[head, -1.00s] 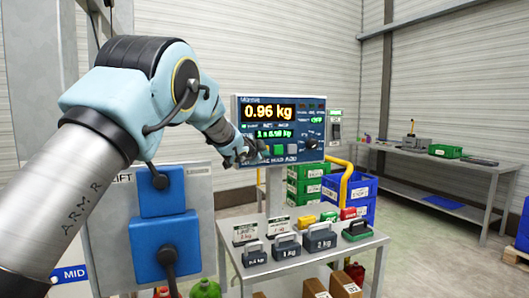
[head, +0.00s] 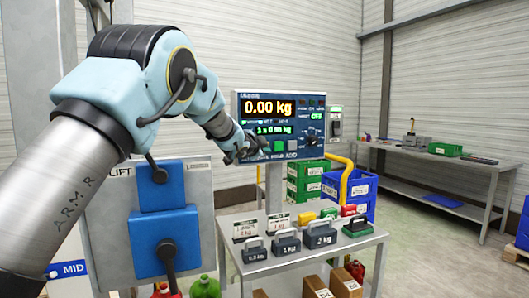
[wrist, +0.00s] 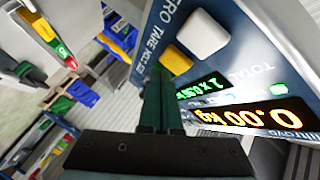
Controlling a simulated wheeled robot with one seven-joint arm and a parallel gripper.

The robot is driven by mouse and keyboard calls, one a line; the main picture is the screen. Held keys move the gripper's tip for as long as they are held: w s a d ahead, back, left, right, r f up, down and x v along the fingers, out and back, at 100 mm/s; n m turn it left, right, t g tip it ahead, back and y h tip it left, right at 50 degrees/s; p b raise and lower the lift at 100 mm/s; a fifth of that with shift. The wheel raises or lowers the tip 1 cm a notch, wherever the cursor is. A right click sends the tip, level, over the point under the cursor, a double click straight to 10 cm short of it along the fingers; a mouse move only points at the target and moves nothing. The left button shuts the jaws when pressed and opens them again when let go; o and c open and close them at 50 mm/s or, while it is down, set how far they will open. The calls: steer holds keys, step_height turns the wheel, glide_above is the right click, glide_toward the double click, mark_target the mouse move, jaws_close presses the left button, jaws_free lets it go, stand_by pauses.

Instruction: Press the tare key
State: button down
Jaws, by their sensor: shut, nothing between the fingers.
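The weighing indicator panel (head: 318,97) is blue, with a lit yellow display (head: 268,107) reading 0.00 kg. In the wrist view the panel is upside down. A yellow key (wrist: 177,60) sits beside the printed word TARE (wrist: 153,41), and a white key (wrist: 204,33) is next to it. My gripper (wrist: 160,84) is shut and empty, its dark fingers pointing at the panel close to the yellow key. I cannot tell if the tips touch it. In the head view my gripper (head: 239,155) is at the panel's lower left and hides the keys there.
Below the panel, a grey table (head: 330,257) holds several grey weights (head: 287,242) and small coloured blocks. Green crates (head: 304,180) and blue crates (head: 357,190) stand behind. A yellow rail (head: 347,175) rises near the panel. A workbench (head: 437,160) stands at the right.

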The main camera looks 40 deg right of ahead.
steer(key=shift+s, duration=0.15)
steer(key=shift+s+a+b, duration=0.3)
steer(key=shift+s+b, duration=0.5)
steer(key=shift+b, duration=0.1)
steer(key=shift+s+a+b, duration=0.35)
steer(key=shift+s+b, duration=0.4)
steer(key=shift+b, duration=0.15)
steer(key=shift+s+a+b, duration=0.3)
steer(key=shift+s+b, duration=0.5)
steer(key=shift+b, duration=0.1)
